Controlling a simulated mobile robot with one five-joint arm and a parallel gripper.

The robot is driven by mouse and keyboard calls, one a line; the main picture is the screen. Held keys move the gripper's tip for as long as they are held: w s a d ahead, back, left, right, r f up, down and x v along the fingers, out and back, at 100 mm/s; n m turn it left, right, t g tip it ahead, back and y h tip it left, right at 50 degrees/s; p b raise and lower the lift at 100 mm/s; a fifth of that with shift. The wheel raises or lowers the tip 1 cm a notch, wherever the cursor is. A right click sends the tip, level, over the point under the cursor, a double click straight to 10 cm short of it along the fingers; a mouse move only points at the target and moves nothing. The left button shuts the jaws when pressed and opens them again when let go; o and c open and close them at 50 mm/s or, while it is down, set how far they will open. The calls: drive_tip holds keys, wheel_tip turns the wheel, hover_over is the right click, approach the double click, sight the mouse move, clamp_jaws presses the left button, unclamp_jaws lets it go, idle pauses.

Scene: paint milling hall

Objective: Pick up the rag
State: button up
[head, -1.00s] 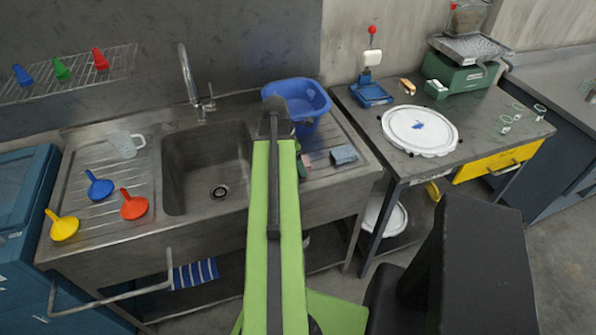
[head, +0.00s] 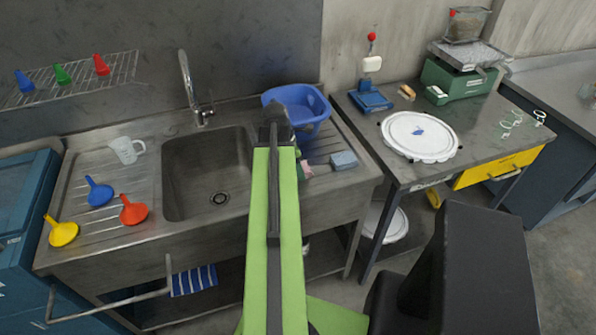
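A blue-and-white striped cloth (head: 194,280), which looks like the rag, hangs over the metal rail (head: 110,303) in front of the sink unit. My gripper (head: 275,118) is at the far end of my green arm, over the right side of the sink, in front of the blue basin. It is well above and to the right of the striped cloth and apart from it. Its fingers are seen from behind, so I cannot tell whether they are open. A small pink and green item (head: 305,170) lies partly hidden beside my arm; I cannot tell what it is.
A blue basin (head: 309,107) and a grey-blue block (head: 343,160) are on the right drainboard. Blue, red and yellow funnels (head: 62,232) and a clear jug (head: 127,150) stand on the left. A bench with a white lid (head: 420,137) is at the right.

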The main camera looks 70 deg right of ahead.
drive_tip(key=c, duration=0.3)
wheel_tip(320, 180, up, 11)
drive_tip(key=p, duration=1)
drive_tip(key=shift+f, duration=0.2)
